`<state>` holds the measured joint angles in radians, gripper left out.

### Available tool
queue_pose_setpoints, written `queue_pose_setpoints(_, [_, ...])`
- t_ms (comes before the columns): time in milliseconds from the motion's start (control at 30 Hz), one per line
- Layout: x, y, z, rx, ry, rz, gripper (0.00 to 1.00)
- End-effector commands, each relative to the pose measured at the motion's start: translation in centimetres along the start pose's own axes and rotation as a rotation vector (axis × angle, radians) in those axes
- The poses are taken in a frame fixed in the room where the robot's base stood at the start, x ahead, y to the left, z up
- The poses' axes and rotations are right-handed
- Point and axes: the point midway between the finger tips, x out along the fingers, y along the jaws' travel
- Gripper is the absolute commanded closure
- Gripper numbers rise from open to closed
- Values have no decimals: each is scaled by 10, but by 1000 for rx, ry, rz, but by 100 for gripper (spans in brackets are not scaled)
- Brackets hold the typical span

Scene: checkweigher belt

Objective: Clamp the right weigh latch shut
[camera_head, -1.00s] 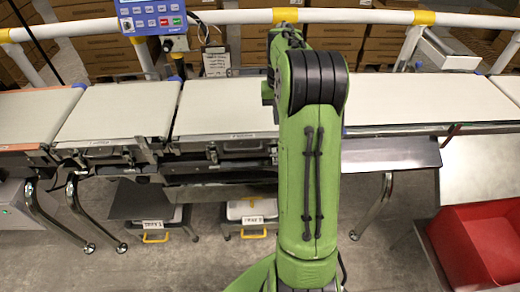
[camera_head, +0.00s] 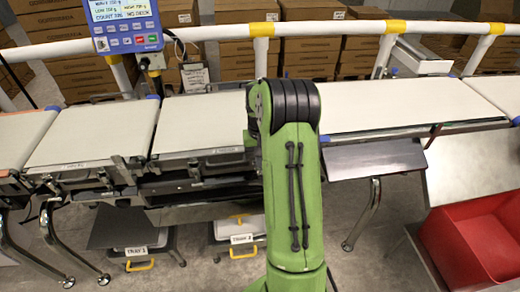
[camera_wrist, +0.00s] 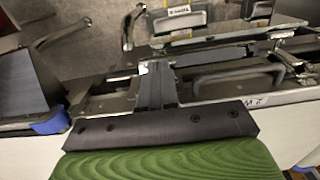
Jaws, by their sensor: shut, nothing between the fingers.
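The right weigh latch appears to be the grey bar handle (camera_head: 222,161) under the front edge of the right weigh belt (camera_head: 205,120). It also shows as a grey handle (camera_wrist: 240,73) in the wrist view, beside a label on the belt edge. I cannot tell whether it is latched. A similar handle (camera_head: 75,177) sits under the left weigh belt (camera_head: 95,135). My gripper (camera_wrist: 156,70) is shut and empty, left of the grey handle in the wrist view and apart from it in the picture. In the head view my green arm hides the gripper.
Two labelled trays with yellow handles, the left tray (camera_head: 138,252) and the right tray (camera_head: 240,240), stand below the belts. A red bin (camera_head: 480,235) is at right. A blue control panel (camera_head: 128,25) stands behind the belts, before a white rail (camera_head: 220,32). Metal legs reach the floor.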

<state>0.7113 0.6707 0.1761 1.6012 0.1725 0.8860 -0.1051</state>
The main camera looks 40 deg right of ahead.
Motion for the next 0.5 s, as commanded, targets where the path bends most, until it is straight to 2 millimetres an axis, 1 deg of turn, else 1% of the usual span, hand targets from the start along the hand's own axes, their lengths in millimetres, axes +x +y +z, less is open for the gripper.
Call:
queue_pose_setpoints(33, [6, 0, 0, 0, 1, 0, 100])
queue_pose_setpoints(133, [11, 0, 0, 0, 1, 0, 100])
queue_pose_setpoints(500, [11, 0, 0, 0, 5, 0, 100])
